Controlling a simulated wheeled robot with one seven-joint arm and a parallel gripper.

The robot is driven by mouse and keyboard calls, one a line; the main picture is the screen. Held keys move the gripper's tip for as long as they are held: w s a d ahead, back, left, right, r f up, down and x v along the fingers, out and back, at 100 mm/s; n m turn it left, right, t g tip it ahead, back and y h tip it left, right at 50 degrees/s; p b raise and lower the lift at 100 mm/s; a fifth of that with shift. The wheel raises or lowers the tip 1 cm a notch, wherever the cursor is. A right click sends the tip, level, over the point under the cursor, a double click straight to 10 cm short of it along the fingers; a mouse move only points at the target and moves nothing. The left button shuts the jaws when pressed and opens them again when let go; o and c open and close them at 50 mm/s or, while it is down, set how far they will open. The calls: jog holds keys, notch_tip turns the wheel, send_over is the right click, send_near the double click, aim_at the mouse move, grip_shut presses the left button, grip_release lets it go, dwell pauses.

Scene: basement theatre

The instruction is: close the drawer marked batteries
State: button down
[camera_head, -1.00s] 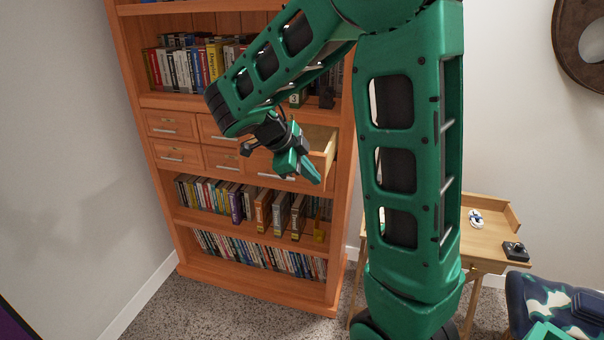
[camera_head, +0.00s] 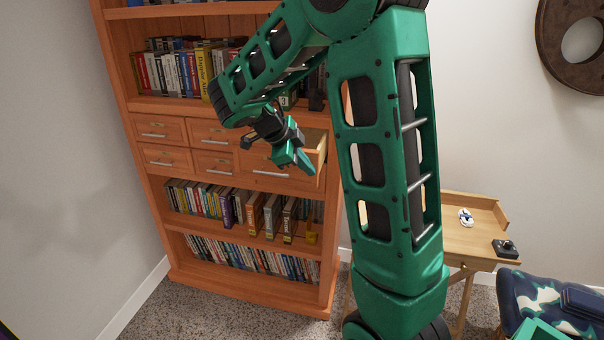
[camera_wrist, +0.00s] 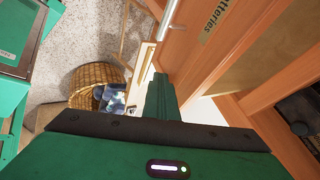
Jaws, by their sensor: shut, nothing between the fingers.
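The batteries drawer (camera_head: 270,174) is the wide one at the right of the bookcase's drawer rows, and it stands pulled out in the head view. In the wrist view its orange front (camera_wrist: 190,45) shows a silver handle and a partly cut-off label ending in "tteries". My gripper (camera_head: 308,169) is shut and empty, at the right part of the drawer front. In the wrist view my shut fingers (camera_wrist: 161,92) are close to the drawer's front edge. I cannot tell whether they touch it. My arm hides part of the drawer in the head view.
The other drawers (camera_head: 161,130) at the left are shut. Books fill the bookcase (camera_head: 245,293) shelves above and below. A small wooden table (camera_head: 470,240) with a white controller and a black joystick stands at the right. A wicker basket (camera_wrist: 92,78) shows in the wrist view.

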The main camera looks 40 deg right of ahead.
jog(key=w+d, duration=0.3)
jog(key=d, duration=0.1)
jog(key=w+d, duration=0.3)
jog(key=d, duration=0.1)
jog(key=w+d, duration=0.3)
jog(key=d, duration=0.1)
jog(key=shift+w+d, duration=0.15)
jog(key=shift+w, duration=0.15)
jog(key=shift+w+d+r, duration=0.1)
jog(key=shift+w+d, duration=0.2)
jog(key=shift+d, duration=0.15)
jog(key=shift+s+a, duration=0.3)
jog(key=shift+a, duration=0.05)
jog(key=s+a, duration=0.2)
jog(key=shift+a, duration=0.3)
jog(key=v, duration=1)
jog(key=shift+a, duration=0.25)
jog(key=shift+s, duration=0.15)
